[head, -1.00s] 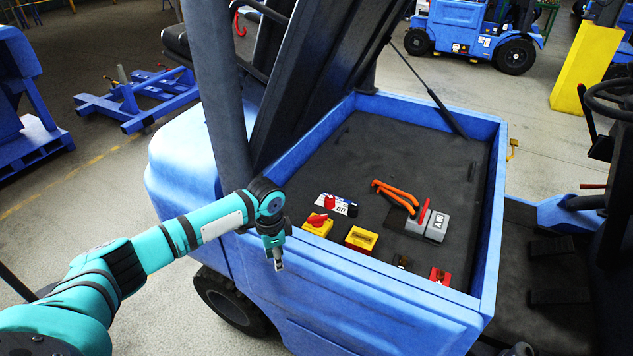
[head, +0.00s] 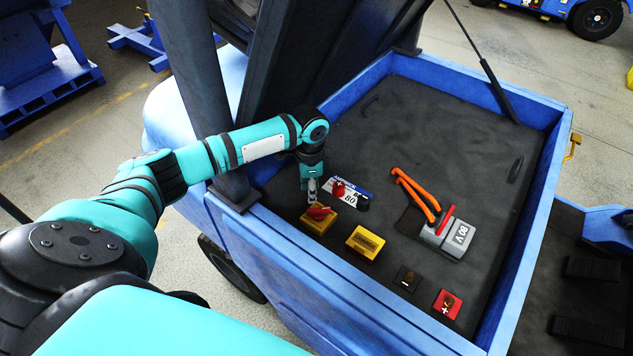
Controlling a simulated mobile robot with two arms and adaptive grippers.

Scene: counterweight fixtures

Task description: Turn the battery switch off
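The battery switch, a yellow box (head: 314,224) with a red knob (head: 320,212) on top, sits in the blue vehicle's open compartment near its left front edge. My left gripper (head: 312,202) points down right above the red knob, with its fingertips at or very near the knob's back left side. The fingers look close together and are too small to tell whether they are apart or gripping. They partly hide the back of the knob. My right gripper is not in view.
Behind the switch is a red knob (head: 338,187) by a label marked 80 (head: 351,198). To the right are a yellow block (head: 364,242), a black terminal (head: 408,279), a red terminal (head: 447,303) and a grey 80V connector (head: 449,238) with orange cables (head: 416,195). Blue walls (head: 536,222) surround the compartment.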

